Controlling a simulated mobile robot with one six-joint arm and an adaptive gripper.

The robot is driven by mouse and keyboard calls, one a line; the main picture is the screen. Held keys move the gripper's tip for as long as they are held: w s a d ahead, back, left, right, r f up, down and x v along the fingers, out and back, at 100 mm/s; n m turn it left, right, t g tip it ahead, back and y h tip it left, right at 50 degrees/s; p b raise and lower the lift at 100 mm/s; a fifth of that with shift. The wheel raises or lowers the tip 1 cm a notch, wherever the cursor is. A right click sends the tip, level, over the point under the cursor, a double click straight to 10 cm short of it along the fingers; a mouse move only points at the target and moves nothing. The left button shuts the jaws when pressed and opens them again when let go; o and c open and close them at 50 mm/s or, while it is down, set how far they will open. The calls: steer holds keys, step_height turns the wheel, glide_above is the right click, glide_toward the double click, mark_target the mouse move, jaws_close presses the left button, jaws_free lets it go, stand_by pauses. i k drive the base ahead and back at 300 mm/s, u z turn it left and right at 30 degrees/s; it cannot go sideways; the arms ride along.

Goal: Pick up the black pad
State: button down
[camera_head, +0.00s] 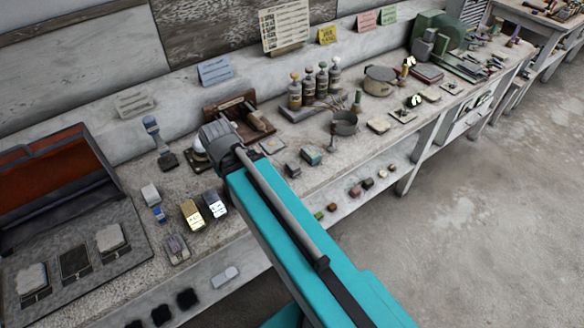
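Several dark things could be the black pad. A flat dark rectangular pad (75,262) lies in the open case, between two light grey blocks. Black fuzzy pads (187,299) and (161,315) lie on the lower shelf at the bottom left, with another cut off by the frame edge. I cannot tell which one is meant. My teal arm reaches up from the bottom right. My gripper (219,142) is above the bench near a wooden stand, to the right of and apart from these pads. Its fingers are too hidden to show whether they are open.
The open case (118,268) with a red-brown lid fills the bench's left end. Small blocks, a gold one (192,215) among them, lie between it and my arm. Bottles (308,88), a pot (380,80) and a green machine (436,38) stand farther right. Open floor (450,220) lies in front.

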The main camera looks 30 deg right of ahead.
mark_target(293, 169)
steer(key=z, duration=0.75)
